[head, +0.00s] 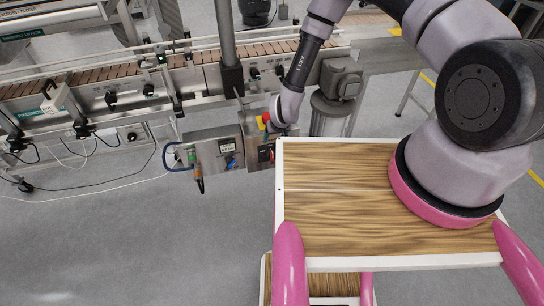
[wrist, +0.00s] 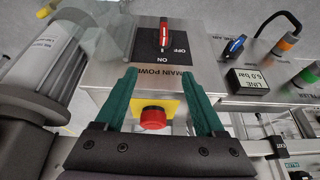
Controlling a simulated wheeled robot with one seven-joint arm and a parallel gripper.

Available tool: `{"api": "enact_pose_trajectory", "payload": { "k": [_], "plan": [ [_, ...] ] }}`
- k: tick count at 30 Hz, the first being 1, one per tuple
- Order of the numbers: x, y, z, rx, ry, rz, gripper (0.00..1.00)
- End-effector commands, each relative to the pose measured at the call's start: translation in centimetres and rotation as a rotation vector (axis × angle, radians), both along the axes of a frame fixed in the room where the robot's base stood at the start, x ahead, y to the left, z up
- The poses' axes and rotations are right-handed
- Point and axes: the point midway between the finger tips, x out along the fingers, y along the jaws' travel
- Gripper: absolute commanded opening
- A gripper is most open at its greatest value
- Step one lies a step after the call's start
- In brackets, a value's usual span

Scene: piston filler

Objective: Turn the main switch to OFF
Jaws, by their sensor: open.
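The main switch (wrist: 164,34) is a red handle on a black plate marked ON and OFF, upside down in the wrist view. The handle stands lengthwise in the picture, in line with ON; OFF is to its right. It sits on a grey metal box labelled MAIN POWER (wrist: 112,74). My gripper (wrist: 160,73) has two green fingers spread apart, with nothing between the tips. The tips are short of the switch in the picture; I cannot tell the gap in depth. In the head view my wrist largely hides the gripper, and the switch plate (head: 265,153) shows on the box.
A red stop button on yellow (wrist: 153,117) is on the box side, seen between the fingers. Right of it, a second panel has a blue selector (wrist: 235,46), a LINE display (wrist: 249,80) and lit buttons. A conveyor (head: 190,82) runs behind; a wooden-topped deck (head: 335,220) is in front.

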Motion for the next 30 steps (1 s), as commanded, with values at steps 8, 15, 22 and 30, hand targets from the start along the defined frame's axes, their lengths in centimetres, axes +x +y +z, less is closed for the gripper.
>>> {"api": "enact_pose_trajectory", "payload": {
  "k": [8,15,22,30],
  "plan": [
    [-2.2,0.0,-3.7,-0.030,0.012,0.008,0.71],
    [-0.8,0.4,-7.4,-0.029,0.014,0.004,0.71],
    [0.7,0.8,-11.1,-0.030,0.013,0.005,0.71],
    [1.6,1.1,-13.0,-0.029,0.011,0.008,0.71]
  ]
}}
